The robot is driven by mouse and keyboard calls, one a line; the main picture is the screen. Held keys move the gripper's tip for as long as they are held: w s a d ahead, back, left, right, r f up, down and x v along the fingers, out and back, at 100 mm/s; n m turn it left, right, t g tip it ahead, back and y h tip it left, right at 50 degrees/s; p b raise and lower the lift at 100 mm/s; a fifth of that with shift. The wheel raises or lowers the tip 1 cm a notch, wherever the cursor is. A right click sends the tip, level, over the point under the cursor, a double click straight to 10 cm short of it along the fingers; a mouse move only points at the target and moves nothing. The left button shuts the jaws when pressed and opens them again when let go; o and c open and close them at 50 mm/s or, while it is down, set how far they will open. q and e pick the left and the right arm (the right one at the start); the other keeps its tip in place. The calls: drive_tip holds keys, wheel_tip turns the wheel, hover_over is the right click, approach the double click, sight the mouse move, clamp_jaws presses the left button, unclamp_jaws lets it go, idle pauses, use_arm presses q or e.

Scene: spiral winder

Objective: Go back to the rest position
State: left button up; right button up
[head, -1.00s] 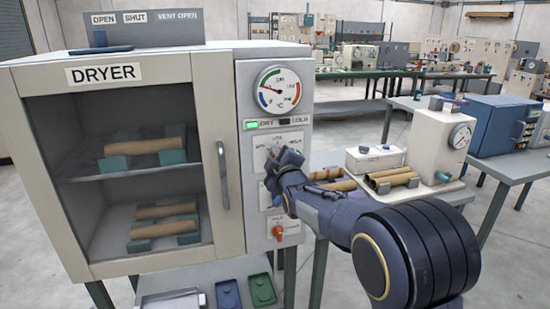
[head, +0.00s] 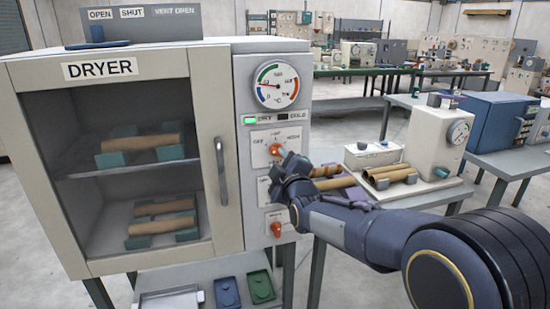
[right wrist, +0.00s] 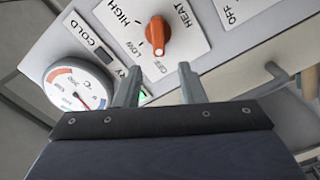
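The dryer (head: 30,85) stands at the left with its glass door closed. Its control panel has an upper orange knob (head: 276,150) and a lower orange knob (head: 276,229). My right gripper (head: 281,172) is in front of the panel, just below the upper knob, and hides part of the middle of the panel. In the right wrist view its two fingers (right wrist: 158,72) are apart with nothing between them. The heat knob (right wrist: 157,36) is beyond the fingertips, apart from them. My left gripper is not in view.
Brown tubes on green holders (head: 155,225) lie on the shelves in the dryer. To the right, a bench holds more tubes (head: 390,173) and a white machine with a gauge (head: 440,140); my right forearm passes in front of it. Trays (head: 228,293) lie below the dryer.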

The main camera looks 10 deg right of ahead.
drive_tip(key=shift+s, duration=0.85)
drive_tip(key=shift+d, duration=0.1)
drive_tip(key=s+d+f+m+g+y+p, duration=0.2)
drive_tip(key=s+d+f+m+g, duration=0.4)
drive_tip(key=s, duration=0.4)
drive_tip(key=s+a+f+m+g, duration=0.1)
drive_tip(key=s+f+m+g, duration=0.1)
drive_tip(key=s, duration=0.7)
drive_tip(key=s+a+f+m+g+p, duration=0.1)
drive_tip(key=s+f+m+g, duration=0.1)
drive_tip(key=s, duration=0.7)
drive_tip(key=s+a+f+m+g+y, duration=0.1)
drive_tip(key=s+f+m+g, duration=0.1)
drive_tip(key=s, duration=0.7)
drive_tip(key=shift+s+a+f+m+p, duration=0.4)
drive_tip(key=shift+f+m, duration=0.3)
drive_tip(key=shift+m, duration=0.5)
